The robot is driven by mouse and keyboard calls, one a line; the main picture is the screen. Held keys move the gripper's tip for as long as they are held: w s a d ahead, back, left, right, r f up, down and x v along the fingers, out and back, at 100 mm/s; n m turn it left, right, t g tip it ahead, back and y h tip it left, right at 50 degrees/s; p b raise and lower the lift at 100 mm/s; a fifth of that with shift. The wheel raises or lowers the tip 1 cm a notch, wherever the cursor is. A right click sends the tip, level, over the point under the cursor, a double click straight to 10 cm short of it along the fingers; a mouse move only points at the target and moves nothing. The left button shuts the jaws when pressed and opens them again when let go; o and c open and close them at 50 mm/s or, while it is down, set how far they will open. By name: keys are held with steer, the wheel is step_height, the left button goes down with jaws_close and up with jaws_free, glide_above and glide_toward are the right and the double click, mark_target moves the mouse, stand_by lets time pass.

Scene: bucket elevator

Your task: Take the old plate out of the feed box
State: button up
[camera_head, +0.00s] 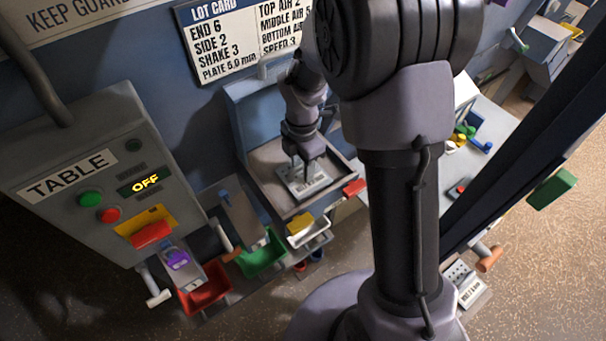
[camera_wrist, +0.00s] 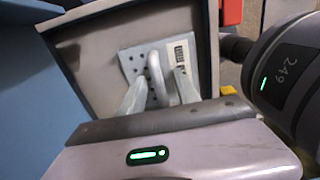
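The old plate (camera_head: 308,184) lies in the feed box (camera_head: 268,187), a grey tray below the lot card. In the wrist view the plate (camera_wrist: 131,66) is a pale sheet with round holes, a printed label and an upright grey handle (camera_wrist: 156,72). My gripper (camera_head: 304,168) is down over the plate inside the box. In the wrist view my gripper (camera_wrist: 161,75) has its fingers on either side of the handle, with gaps visible, so it looks open around it. Whether a finger touches the plate is unclear.
The table control box (camera_head: 95,185) stands at left, its display reading OFF. Another perforated plate (camera_head: 470,291) lies at lower right. A guard bar crosses the right side.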

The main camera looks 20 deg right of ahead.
jaws_close()
steer(key=shift+w, duration=0.1)
stand_by(1.2)
